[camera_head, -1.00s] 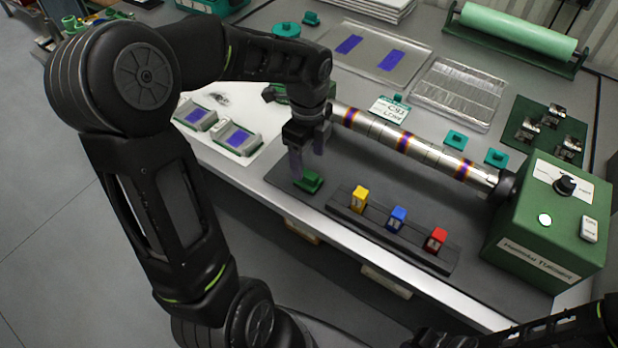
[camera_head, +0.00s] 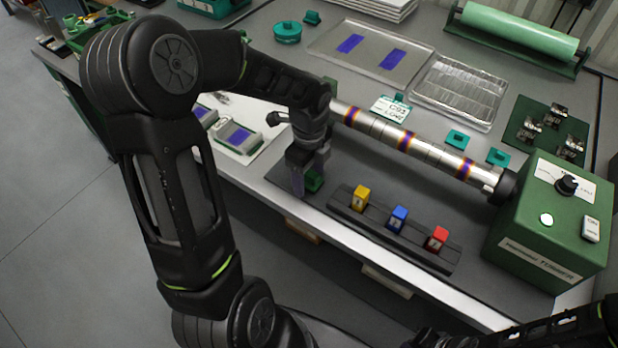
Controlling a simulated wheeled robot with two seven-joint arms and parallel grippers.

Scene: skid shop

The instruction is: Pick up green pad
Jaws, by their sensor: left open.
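The green pad (camera_head: 316,181) is a small dark green block on the dark grey mat, left of the rack with the coloured blocks. My left gripper (camera_head: 307,184) points down at the pad from above. Its fingers are low, open, and partly hide the pad. One finger is in front of the pad's left side. I cannot tell whether the fingers touch it. My right arm shows only at the bottom right edge, and its gripper cannot be made out.
A black rack (camera_head: 380,232) holds a yellow block (camera_head: 360,198), a blue block (camera_head: 397,218) and a red block (camera_head: 436,239). Behind is a banded metal roller (camera_head: 425,148) running to a green machine box (camera_head: 545,225). A white sheet with framed pads (camera_head: 240,139) lies to the left.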

